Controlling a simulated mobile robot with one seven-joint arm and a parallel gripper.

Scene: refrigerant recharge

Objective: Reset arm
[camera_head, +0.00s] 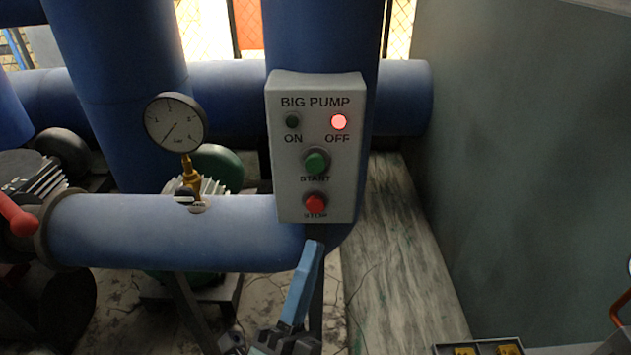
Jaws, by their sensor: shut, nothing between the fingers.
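My gripper (314,246) reaches up from the bottom middle in the head view. Its blue fingers are shut together with nothing between them. The fingertips show just below the red STOP button (315,204) of the grey BIG PUMP control box (290,240); I cannot tell whether they touch the box. The green START button (316,161) is above STOP. The OFF lamp (339,122) glows red and the ON lamp (292,121) is dark. The rest of my arm is mostly out of view.
Thick blue pipes (180,232) run behind and left of the box. A round pressure gauge (175,123) stands on the horizontal pipe. A red handle (17,214) is at the far left. A grey wall (520,150) bounds the right side.

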